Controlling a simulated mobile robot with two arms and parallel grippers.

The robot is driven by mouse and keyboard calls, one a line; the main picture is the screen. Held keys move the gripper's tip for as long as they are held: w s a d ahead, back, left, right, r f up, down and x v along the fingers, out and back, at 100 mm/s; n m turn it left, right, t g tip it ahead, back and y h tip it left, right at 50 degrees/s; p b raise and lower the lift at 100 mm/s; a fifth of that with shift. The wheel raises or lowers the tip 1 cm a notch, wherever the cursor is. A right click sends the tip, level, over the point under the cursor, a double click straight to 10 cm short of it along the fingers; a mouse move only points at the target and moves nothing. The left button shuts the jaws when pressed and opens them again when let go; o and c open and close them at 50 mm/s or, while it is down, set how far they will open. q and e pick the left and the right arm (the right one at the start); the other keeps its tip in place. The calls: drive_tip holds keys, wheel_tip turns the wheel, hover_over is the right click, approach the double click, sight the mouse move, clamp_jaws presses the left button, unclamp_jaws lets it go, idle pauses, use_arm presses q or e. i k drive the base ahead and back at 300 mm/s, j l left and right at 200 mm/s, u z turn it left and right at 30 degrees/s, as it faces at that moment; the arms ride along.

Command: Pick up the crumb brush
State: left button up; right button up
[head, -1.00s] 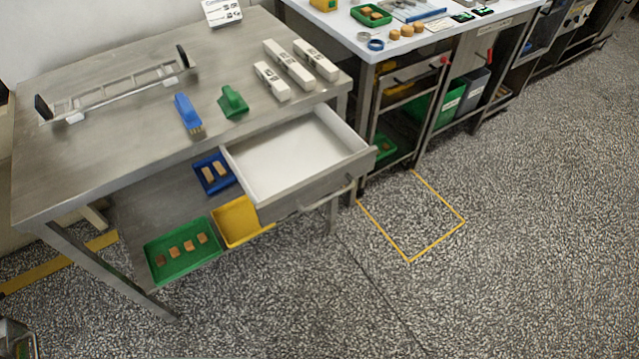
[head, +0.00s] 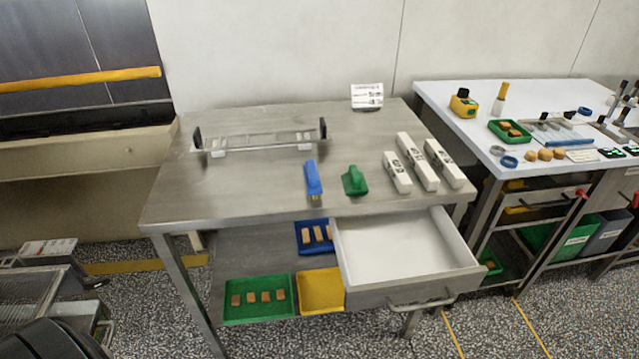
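A blue-handled brush (head: 313,178) with tan bristles at its near end lies on the steel table (head: 240,192), near the middle of its front part. It looks like the crumb brush. A green hand tool (head: 354,181) lies just to its right, apart from it; its underside is hidden. Neither of my grippers shows in the head view, and nothing touches the brush.
A rack-like frame (head: 262,140) stands behind the brush; white boxes (head: 418,162) lie to the right. An open, empty drawer (head: 400,250) juts out in front. Trays (head: 320,291) sit on the shelf below. A white-topped table (head: 465,112) stands at right.

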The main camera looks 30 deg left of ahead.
sight(310, 173)
drive_tip(key=u, duration=1.15)
